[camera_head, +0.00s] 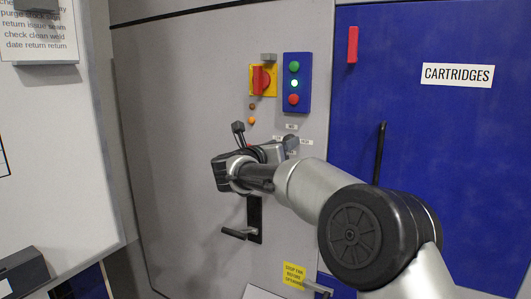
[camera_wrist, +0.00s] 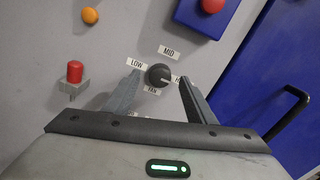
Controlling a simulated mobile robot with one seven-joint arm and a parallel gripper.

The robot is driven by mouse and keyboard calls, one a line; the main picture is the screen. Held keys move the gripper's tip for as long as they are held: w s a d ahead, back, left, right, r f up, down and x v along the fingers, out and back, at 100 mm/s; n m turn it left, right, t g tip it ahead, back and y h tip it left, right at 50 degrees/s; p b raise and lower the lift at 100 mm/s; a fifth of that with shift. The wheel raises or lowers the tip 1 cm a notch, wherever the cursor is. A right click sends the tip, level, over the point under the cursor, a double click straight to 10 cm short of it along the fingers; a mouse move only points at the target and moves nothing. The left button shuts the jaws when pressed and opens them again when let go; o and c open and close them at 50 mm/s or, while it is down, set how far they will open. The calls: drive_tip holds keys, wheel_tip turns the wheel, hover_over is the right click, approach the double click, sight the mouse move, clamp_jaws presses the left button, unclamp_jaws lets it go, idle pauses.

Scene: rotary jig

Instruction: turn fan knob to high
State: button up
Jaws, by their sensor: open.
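The fan knob (camera_wrist: 158,75) is a round black knob on the grey panel, with a small pale mark on its right side, towards the partly hidden label starting with H (camera_wrist: 177,79). The LOW label (camera_wrist: 137,64) is at its left, MID (camera_wrist: 169,51) above and FAN (camera_wrist: 152,91) below. My gripper (camera_wrist: 160,78) is open, one finger on each side of the knob, with visible gaps; I cannot tell whether the tips reach its depth. In the head view my gripper (camera_head: 276,150) is at the panel by the labels, covering much of that spot.
A blue box (camera_head: 297,82) with green, white and red buttons and a red rotary switch (camera_head: 261,78) on yellow sit above. A red-capped part (camera_wrist: 74,72) is left of the knob. A black lever handle (camera_head: 239,232) is below; a blue door (camera_head: 440,130) is right.

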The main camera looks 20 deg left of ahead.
drive_tip(key=s+a, duration=0.1)
drive_tip(key=s, duration=1.4)
drive_tip(key=shift+s+a+p, duration=0.15)
drive_tip(key=shift+s+p, duration=0.15)
drive_tip(key=shift+p, duration=0.05)
drive_tip(key=shift+r, duration=0.1)
